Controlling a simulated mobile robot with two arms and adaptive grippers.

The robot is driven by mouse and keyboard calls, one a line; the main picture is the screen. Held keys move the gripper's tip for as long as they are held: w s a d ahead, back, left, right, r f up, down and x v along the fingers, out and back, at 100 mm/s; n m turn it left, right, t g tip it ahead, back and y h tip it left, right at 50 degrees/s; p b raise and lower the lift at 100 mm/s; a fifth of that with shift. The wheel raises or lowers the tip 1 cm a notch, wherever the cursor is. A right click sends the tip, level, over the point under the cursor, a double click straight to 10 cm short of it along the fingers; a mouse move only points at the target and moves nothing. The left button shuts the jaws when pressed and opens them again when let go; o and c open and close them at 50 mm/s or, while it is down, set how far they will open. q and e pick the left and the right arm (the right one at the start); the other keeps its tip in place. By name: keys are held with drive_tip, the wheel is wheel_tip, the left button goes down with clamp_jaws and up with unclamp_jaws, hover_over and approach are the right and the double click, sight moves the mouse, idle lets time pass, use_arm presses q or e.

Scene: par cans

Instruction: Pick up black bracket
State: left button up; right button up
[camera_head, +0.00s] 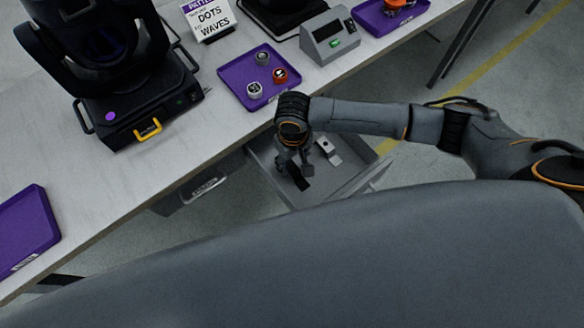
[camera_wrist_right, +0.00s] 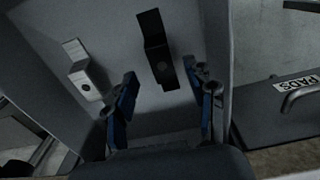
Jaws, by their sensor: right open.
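The black bracket (camera_wrist_right: 157,50) lies on the floor of a grey open drawer (camera_head: 347,184), below the table edge. In the right wrist view it is a dark stepped strip with a hole, ahead of my fingers and roughly between their lines. In the head view the black bracket (camera_head: 298,178) shows just below my right gripper (camera_head: 293,166). My right gripper (camera_wrist_right: 165,105) is open, its two blue-padded fingers apart, with nothing between the tips. A light metal bracket (camera_wrist_right: 86,70) lies to the left of the black one; it also shows in the head view (camera_head: 327,147). My left gripper is not in view.
The drawer walls rise close around my right gripper. A closed drawer labelled PADS (camera_wrist_right: 285,105) with a handle sits beside it. On the table (camera_head: 150,190) stand a purple tray (camera_head: 235,84) with small round parts, a black stage light (camera_head: 110,60) and a grey device (camera_head: 329,36).

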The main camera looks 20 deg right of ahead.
sight(292, 168)
drive_tip(key=shift+w+a+f, duration=0.15)
drive_tip(key=shift+f, duration=1.4)
clamp_jaws()
drive_tip(key=shift+r, duration=0.1)
wheel_tip(292, 168, up, 10)
